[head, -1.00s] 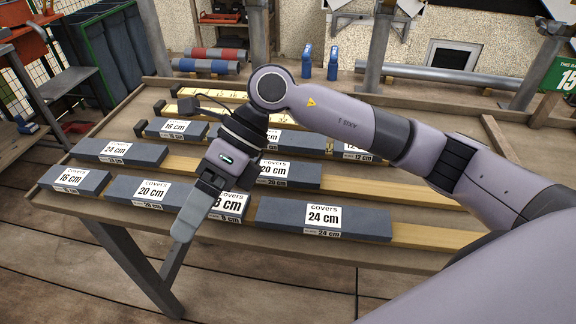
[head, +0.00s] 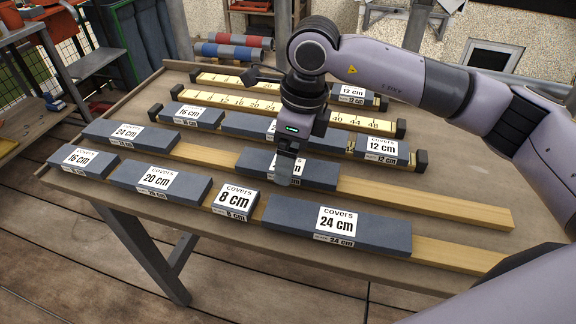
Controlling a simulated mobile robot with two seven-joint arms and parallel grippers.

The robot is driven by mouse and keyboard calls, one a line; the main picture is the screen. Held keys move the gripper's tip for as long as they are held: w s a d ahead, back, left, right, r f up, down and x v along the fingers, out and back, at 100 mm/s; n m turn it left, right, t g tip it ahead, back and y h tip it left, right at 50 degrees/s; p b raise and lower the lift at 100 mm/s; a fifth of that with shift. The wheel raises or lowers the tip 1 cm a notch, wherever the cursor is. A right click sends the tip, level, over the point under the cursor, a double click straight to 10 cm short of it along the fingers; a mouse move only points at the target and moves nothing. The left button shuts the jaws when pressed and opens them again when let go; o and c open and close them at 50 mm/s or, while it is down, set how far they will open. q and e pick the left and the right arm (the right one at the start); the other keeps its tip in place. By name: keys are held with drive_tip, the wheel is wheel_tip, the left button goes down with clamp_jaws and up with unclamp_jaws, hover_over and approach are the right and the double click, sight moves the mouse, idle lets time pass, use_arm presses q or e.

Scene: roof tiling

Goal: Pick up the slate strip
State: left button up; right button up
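Several dark slate strips with white cover labels lie on wooden battens. My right gripper (head: 283,172) points down at the middle-row strip (head: 318,173), overlapping its label; I cannot tell whether it touches or whether the fingers are open. Left in that row is a 24 cm strip (head: 158,144). The front row has a 16 cm strip (head: 97,169), a 20 cm strip (head: 194,190), an 8 cm strip (head: 236,202) and a long 24 cm strip (head: 385,230). Behind are a 16 cm strip (head: 190,113), a partly hidden strip (head: 240,124) and a 12 cm strip (head: 382,148). My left gripper is out of view.
The battens lie on a wooden table (head: 470,170) with a raised rim. Bare batten shows right of the middle row (head: 430,202) and front row (head: 450,256). A yellow measuring batten (head: 215,99) with black end blocks lies further back.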

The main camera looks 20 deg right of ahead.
drive_tip(key=shift+a+f, duration=0.1)
drive_tip(key=shift+f, duration=0.75)
drive_tip(key=shift+w+r, duration=0.1)
drive_tip(key=c, duration=1.3)
drive_tip(key=shift+c, duration=0.2)
